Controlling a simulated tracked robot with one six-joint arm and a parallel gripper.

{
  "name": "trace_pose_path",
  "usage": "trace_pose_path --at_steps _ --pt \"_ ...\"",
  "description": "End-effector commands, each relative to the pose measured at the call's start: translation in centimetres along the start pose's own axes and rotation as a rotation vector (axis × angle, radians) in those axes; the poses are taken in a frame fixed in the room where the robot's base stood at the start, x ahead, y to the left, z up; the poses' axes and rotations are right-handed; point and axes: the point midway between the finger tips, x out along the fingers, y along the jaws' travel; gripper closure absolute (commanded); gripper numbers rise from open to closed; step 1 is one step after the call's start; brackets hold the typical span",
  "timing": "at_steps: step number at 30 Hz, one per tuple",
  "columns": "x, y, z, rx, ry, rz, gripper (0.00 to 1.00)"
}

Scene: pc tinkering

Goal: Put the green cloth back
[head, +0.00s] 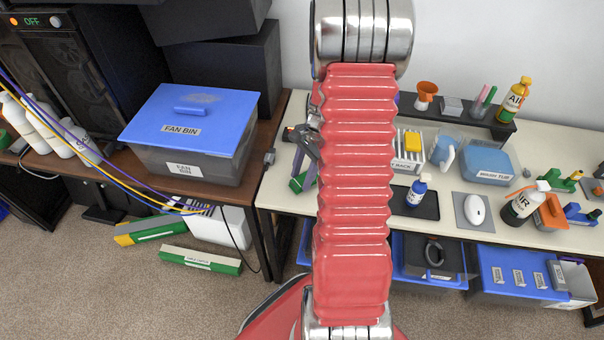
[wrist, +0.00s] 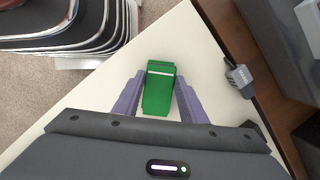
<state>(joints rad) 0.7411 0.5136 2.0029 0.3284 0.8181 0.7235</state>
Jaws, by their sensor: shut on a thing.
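The green cloth (wrist: 158,92) is a small folded green piece with a pale stripe across it, seen between the two purple fingers in the wrist view. My gripper (wrist: 158,80) is shut on it. In the head view my gripper (head: 304,174) points down over the left end of the cream table, partly hidden by my red arm. The green cloth (head: 298,184) shows there at the fingertips. I cannot tell whether it touches the tabletop.
The cream table (head: 285,195) has bare top around the gripper. A small grey plug (wrist: 240,80) lies near its edge. The blue-lidded fan bin (head: 190,128) stands on the brown desk to the left.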

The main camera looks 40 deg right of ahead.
Motion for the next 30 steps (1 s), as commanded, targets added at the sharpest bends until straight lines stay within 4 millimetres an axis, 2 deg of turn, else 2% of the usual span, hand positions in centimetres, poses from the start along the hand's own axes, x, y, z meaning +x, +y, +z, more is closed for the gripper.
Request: trace_pose_path --at_steps 30 --pt "0.75 0.04 -0.28 0.001 -0.001 0.001 1.00"
